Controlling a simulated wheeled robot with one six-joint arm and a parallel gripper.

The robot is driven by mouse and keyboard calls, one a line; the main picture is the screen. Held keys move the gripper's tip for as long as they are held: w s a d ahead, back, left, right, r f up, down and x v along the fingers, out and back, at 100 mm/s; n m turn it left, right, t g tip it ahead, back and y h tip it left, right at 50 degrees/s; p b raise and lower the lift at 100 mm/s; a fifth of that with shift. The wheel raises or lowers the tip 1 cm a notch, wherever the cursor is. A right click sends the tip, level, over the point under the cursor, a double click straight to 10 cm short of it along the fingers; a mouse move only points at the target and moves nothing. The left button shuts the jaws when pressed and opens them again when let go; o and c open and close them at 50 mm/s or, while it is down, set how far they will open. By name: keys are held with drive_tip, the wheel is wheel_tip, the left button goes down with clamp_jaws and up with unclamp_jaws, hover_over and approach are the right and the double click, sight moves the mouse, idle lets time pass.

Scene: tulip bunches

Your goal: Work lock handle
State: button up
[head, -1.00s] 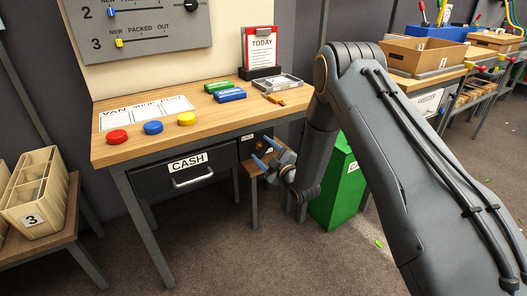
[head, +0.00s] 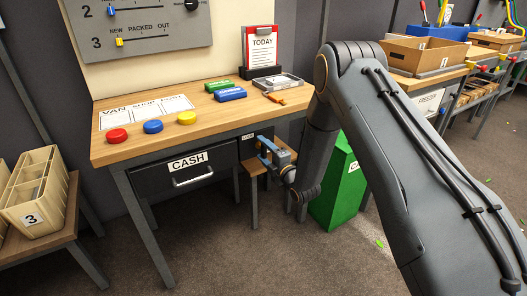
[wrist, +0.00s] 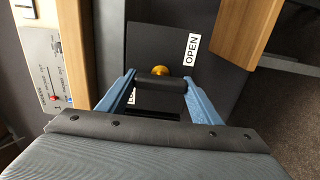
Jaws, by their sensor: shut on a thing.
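The lock handle (wrist: 160,84) is a dark bar on a brass-yellow pivot (wrist: 160,70), set on a dark panel (wrist: 150,45) under the desk. In the wrist view it lies crosswise between the two blue fingers of my gripper (wrist: 161,88), which is shut on it. A white OPEN label (wrist: 191,50) is on the panel beside the handle. A second label (wrist: 131,94) is mostly hidden by a finger. In the head view my gripper (head: 266,150) is at the panel, right of the CASH drawer (head: 165,178), and covers the handle.
The wooden desk top (head: 140,145) overhangs the panel. On it are red, blue and yellow discs and a TODAY sign (head: 262,48). A small stool (head: 254,166) is behind my gripper, and a green bin (head: 335,190) stands right of it.

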idle(0.5)
drive_tip(key=o, duration=1.1)
drive_tip(key=shift+c, duration=0.2)
drive_tip(key=v, duration=0.7)
drive_tip(key=shift+s+d, duration=0.2)
drive_tip(key=shift+s, duration=0.15)
